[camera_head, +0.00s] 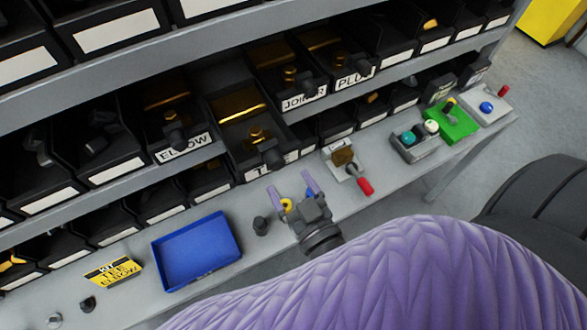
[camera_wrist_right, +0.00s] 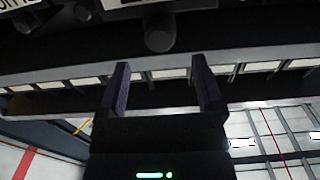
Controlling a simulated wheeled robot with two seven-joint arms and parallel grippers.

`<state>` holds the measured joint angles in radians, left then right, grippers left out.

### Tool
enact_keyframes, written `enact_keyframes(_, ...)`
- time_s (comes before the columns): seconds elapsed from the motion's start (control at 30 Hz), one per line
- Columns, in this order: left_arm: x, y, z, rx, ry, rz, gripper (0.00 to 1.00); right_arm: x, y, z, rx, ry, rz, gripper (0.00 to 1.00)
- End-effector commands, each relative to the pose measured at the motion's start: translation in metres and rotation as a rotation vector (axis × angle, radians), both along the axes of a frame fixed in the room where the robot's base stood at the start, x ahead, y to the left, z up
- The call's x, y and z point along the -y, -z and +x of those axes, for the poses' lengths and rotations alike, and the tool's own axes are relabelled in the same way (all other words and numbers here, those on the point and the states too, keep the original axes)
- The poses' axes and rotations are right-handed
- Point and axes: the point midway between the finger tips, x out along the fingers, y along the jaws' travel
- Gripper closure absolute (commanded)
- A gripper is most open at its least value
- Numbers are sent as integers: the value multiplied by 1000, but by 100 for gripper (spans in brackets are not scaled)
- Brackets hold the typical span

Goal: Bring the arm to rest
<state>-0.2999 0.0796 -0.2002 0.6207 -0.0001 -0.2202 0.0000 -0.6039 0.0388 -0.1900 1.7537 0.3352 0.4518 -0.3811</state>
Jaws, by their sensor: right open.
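My right arm (camera_head: 400,280), with a quilted purple cover, reaches in from the lower right over the grey bench. My right gripper (camera_head: 291,187) is open, its two purple fingers spread above the bench between a blue tray and a red-handled valve. In the right wrist view, the gripper (camera_wrist_right: 160,68) has both fingers apart with nothing held between them, facing the shelf bins. A yellow ring (camera_head: 287,205) shows just by the fingers in the head view; I cannot tell whether it touches them. My left gripper is not seen.
The blue tray (camera_head: 197,252) and a yellow kit card (camera_head: 113,271) lie on the bench (camera_head: 300,235). Shelves of black bins (camera_head: 262,120) rise behind.

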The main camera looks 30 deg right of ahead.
Motion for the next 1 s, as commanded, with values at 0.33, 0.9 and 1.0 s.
enact_keyframes(0.33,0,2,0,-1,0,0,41,0,0,-11,0,0,1,15)
enact_keyframes(0.9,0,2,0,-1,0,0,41,-16,18,-11,-672,-244,-77,15)
enact_keyframes(1.0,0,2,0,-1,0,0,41,-6,18,-27,-853,-228,-107,15)
